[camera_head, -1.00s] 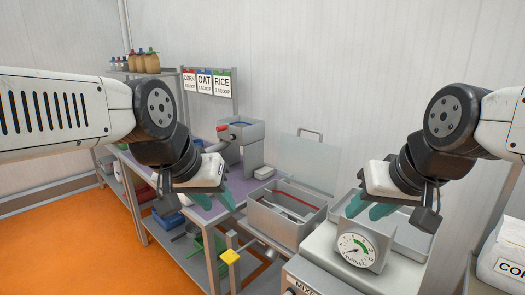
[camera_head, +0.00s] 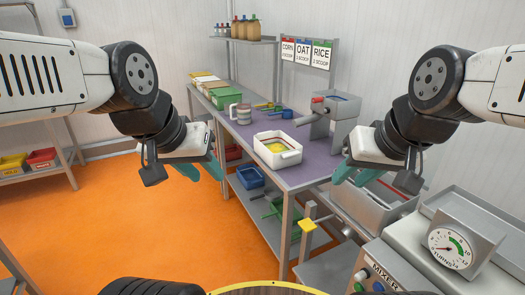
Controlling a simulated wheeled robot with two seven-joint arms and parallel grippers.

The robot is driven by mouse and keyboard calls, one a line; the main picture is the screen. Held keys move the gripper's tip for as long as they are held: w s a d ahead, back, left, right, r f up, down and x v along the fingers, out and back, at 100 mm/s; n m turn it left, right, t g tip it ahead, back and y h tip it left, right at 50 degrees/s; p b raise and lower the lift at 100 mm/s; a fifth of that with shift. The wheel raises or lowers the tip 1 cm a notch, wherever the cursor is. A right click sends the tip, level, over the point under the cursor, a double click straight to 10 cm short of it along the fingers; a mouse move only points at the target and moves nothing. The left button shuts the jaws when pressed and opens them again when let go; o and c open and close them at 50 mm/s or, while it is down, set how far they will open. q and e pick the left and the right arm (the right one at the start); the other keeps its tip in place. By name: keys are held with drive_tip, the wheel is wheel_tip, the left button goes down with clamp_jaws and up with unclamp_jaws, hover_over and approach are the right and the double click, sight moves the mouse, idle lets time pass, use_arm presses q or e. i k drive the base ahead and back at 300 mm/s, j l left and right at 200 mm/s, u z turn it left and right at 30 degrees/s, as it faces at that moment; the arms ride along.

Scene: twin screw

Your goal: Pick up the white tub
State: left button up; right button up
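The white tub (camera_head: 291,159) stands upright on the purple-topped table, near its front edge, with something yellow inside. My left gripper (camera_head: 204,172) is in front of the table and to the left of the tub, apart from it; its teal fingers look spread and empty. My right gripper (camera_head: 352,178) is to the right of the tub, above the grey metal bin, also apart from it; its teal fingers look spread and empty.
The mixer with a dial (camera_head: 452,247) is at the lower right. Orange floor (camera_head: 150,225) is open at the left.

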sight(278, 150)
drive_tip(key=k+z, duration=0.5)
drive_tip(key=k+l+z, duration=0.3)
drive_tip(key=k+z, duration=0.2)
drive_tip(key=k, duration=0.15)
drive_tip(key=u, duration=0.95)
drive_tip(key=i+j, duration=0.1)
drive_tip(key=i, duration=0.45)
drive_tip(key=i+z, duration=0.1)
drive_tip(key=i, duration=0.45)
drive_tip(key=i+j, duration=0.15)
drive_tip(key=i, duration=0.4)
drive_tip(key=i+j, duration=0.15)
drive_tip(key=i, duration=0.35)
drive_tip(key=l+z, duration=0.05)
